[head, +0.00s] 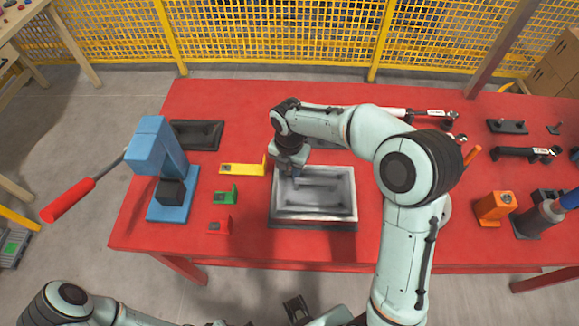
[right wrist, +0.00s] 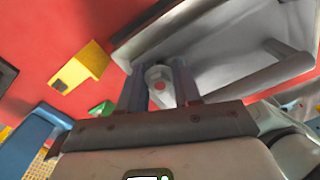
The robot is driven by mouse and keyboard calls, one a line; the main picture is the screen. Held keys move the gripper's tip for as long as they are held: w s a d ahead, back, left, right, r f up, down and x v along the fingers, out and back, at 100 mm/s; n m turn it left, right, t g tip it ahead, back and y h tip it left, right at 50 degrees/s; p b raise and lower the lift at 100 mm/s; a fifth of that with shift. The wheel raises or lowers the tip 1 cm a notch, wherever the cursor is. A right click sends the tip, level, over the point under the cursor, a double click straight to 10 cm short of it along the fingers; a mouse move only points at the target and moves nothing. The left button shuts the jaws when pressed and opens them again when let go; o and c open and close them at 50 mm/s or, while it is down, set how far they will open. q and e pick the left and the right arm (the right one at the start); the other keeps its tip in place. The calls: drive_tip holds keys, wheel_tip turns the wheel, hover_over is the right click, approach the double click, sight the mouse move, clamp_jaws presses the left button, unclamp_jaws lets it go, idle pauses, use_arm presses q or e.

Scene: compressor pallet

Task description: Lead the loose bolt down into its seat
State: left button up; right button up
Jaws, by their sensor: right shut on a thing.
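My right gripper (head: 291,172) is over the back left corner of a grey metal tray (head: 313,223) on the red table. In the right wrist view its two fingers (right wrist: 159,88) are shut on a light grey bolt (right wrist: 158,74), whose end has a reddish centre. The bolt is close to the tray wall (right wrist: 150,30) in that view; I cannot tell whether they touch. In the head view the gripper hides the bolt. I cannot make out its seat.
Left of the tray are yellow (head: 240,169), green (head: 225,196) and red (head: 220,226) brackets and a blue press (head: 172,205) with a red-handled lever (head: 68,200). Orange (head: 495,207) and grey (head: 540,220) fixtures stand at the right.

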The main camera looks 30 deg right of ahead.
use_arm(q)
drive_tip(key=shift+f, duration=0.15)
use_arm(e)
drive_tip(key=shift+f, duration=0.2)
drive_tip(key=o, duration=1.1)
drive_tip(key=shift+c, duration=0.2)
drive_tip(key=shift+r, duration=0.1)
use_arm(q)
drive_tip(key=shift+w+r+p, duration=0.25)
drive_tip(key=shift+r+p, duration=0.2)
drive_tip(key=shift+r, duration=0.15)
drive_tip(key=shift+w+r+p, duration=0.25)
drive_tip(key=shift+r+p, duration=0.2)
drive_tip(key=shift+r, duration=0.1)
use_arm(e)
wheel_tip(320, 180, up, 13)
drive_tip(key=shift+r, duration=0.15)
